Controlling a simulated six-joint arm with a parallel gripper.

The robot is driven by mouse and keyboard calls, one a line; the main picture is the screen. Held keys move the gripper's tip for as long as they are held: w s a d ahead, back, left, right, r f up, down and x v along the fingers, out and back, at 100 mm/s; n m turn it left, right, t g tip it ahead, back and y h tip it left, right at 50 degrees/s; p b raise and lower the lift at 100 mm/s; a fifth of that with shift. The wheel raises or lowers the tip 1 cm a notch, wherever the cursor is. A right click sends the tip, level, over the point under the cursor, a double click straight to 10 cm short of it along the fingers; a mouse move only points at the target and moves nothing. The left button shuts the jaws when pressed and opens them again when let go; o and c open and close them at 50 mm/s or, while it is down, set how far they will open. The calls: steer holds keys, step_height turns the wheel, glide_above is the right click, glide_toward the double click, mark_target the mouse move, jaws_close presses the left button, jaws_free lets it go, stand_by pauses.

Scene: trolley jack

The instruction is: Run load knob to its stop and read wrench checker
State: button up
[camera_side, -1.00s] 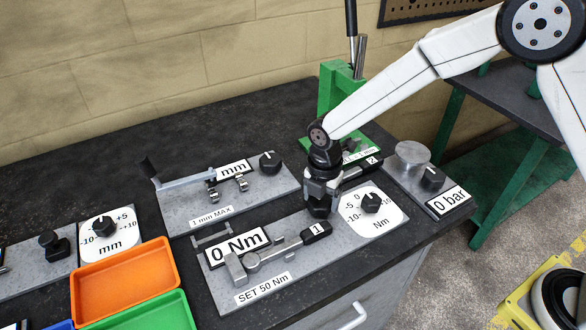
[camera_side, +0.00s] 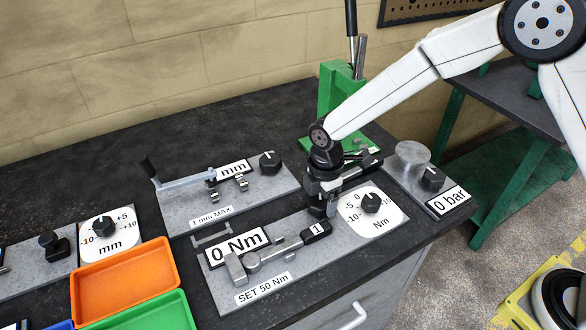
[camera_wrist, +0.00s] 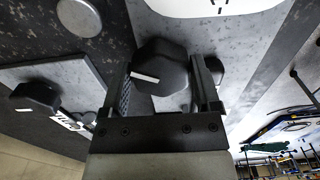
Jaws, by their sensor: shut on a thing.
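The wrench checker is a grey plate (camera_side: 285,279) on the bench with a label SET 50 Nm. Its display (camera_side: 237,246) reads 0 Nm. A wrench (camera_side: 275,250) with a black end marked 1 lies across the plate. My gripper (camera_side: 319,209) points down at the plate's back right, beside the wrench's black end. In the wrist view my gripper (camera_wrist: 165,80) is shut on a black knob (camera_wrist: 162,68) with a white mark, one finger on each side. In the side view the fingers mostly hide this knob. The Nm dial (camera_side: 380,222) has its own black knob (camera_side: 370,202).
A plate with an mm display (camera_side: 234,170) lies behind the checker. A 0 bar unit (camera_side: 448,201) with a metal cylinder stands to the right. An orange tray (camera_side: 125,281) and a green tray (camera_side: 145,313) lie at the left. A green stand (camera_side: 340,92) rises behind.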

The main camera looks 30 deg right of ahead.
mark_target(322, 199)
stand_by(0.3)
steer(key=o, duration=1.1)
steer(key=shift+r, duration=0.1)
steer(key=shift+r, duration=3.85)
